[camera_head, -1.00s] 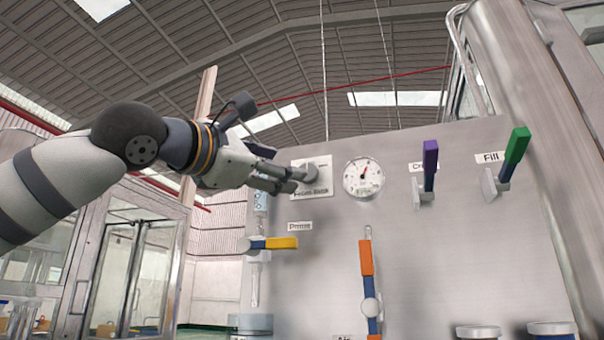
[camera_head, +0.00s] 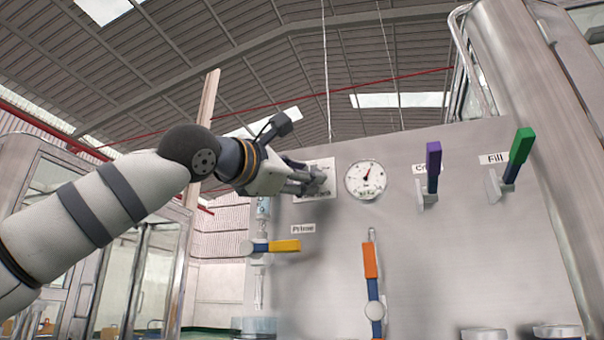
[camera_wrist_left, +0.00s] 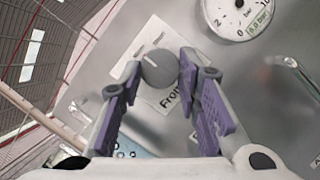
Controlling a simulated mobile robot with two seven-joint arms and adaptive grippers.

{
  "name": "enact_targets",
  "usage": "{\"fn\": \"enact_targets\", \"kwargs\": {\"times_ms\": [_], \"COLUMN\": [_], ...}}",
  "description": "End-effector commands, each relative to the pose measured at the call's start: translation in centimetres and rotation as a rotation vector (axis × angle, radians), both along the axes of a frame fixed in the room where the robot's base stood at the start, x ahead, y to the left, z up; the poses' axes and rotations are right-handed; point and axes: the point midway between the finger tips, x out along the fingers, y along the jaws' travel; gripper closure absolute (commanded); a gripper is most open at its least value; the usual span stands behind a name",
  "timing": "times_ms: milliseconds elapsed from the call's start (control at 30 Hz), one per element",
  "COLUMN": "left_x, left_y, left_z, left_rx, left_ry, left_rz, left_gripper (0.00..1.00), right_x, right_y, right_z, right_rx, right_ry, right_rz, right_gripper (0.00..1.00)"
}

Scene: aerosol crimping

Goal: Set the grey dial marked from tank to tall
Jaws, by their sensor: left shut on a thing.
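The grey dial (camera_wrist_left: 159,68) is a round knob with a pale pointer line, on a white label plate on the steel panel. In the left wrist view it sits between the fingertips of my left gripper (camera_wrist_left: 158,75), which is shut on it. The plate's lettering is partly covered by the fingers; "From" is readable. In the head view my left gripper (camera_head: 312,181) reaches in from the left and covers much of the dial and its plate (camera_head: 328,166). My right gripper is not in view.
A pressure gauge (camera_head: 366,180) is just right of the dial. A yellow-handled lever (camera_head: 284,246) under "Prime", an orange one (camera_head: 370,261), a purple one (camera_head: 433,160) and a green one (camera_head: 521,147) stick out from the panel (camera_head: 460,250).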

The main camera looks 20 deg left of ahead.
Motion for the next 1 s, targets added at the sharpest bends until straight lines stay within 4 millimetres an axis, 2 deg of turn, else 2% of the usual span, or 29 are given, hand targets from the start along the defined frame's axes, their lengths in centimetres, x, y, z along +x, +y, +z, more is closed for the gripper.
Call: {"fn": "enact_targets", "kwargs": {"times_ms": [267,1000], "left_x": [-0.06,-0.07], "left_y": [-0.02,-0.6], "left_z": [-0.03,-0.3], "left_rx": [-0.085,-0.653], "left_ry": [0.001,0.019], "left_rz": [0.002,0.0], "left_gripper": [0.97,0.97], "right_x": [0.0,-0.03], "right_y": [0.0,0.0], "right_z": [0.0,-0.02], "right_rx": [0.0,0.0], "right_ry": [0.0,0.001], "right_rz": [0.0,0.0], "right_gripper": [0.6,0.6]}}
